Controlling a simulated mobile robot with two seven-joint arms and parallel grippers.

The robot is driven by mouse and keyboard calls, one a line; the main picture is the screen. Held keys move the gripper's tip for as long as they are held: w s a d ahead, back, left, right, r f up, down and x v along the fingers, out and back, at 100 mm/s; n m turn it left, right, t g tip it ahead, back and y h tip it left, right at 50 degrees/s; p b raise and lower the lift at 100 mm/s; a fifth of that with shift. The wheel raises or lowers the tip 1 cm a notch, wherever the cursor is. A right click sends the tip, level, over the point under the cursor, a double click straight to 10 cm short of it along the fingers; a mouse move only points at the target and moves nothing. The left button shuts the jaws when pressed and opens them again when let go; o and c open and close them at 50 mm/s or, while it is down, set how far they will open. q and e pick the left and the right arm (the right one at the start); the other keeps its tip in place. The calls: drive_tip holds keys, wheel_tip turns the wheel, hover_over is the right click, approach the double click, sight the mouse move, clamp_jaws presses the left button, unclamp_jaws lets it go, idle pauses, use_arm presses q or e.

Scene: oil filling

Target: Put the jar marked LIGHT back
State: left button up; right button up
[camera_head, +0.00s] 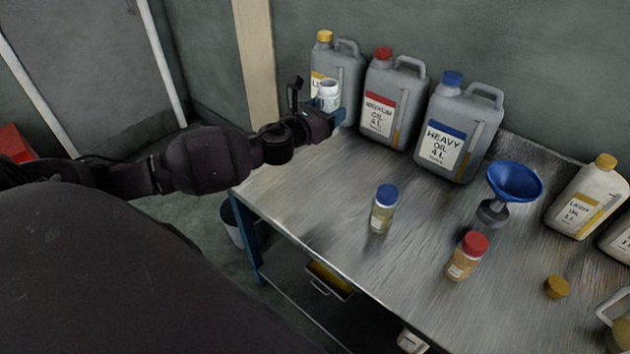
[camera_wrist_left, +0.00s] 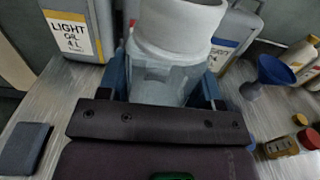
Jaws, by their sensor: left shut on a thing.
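My left gripper (camera_head: 336,108) is shut on a pale, whitish jar (camera_head: 328,90) at the back left of the metal table, in front of the LIGHT oil can. In the left wrist view the jar (camera_wrist_left: 172,70) stands roughly upright between the blue fingers (camera_wrist_left: 165,82), with a white upper part and a clearer lower body. I cannot read any marking on it. A loose yellow-brown lid (camera_head: 557,287) lies on the table at the right. My right gripper is not in view.
LIGHT (camera_head: 347,65), MEDIUM (camera_head: 379,115) and HEAVY (camera_head: 442,150) cans line the back. Blue-capped (camera_head: 383,210) and red-capped (camera_head: 467,257) jars, a blue funnel (camera_head: 515,182) and a light-oil bottle (camera_head: 585,205) stand rightward. A dark flat block (camera_wrist_left: 25,148) lies left. The middle-left tabletop is clear.

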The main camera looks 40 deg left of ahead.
use_arm(q)
wheel_tip(320, 180, down, 16)
drive_tip(key=b, duration=0.6)
drive_tip(key=shift+b, duration=0.3)
wheel_tip(320, 180, down, 4)
drive_tip(key=shift+f+b, duration=0.1)
drive_tip(key=shift+b, duration=1.1)
drive_tip(key=shift+f, duration=0.1)
drive_tip(key=shift+r, duration=0.25)
drive_tip(key=shift+f, duration=0.25)
drive_tip(key=o, duration=0.9)
drive_tip(key=shift+o, duration=0.6)
drive_tip(key=shift+r, duration=0.1)
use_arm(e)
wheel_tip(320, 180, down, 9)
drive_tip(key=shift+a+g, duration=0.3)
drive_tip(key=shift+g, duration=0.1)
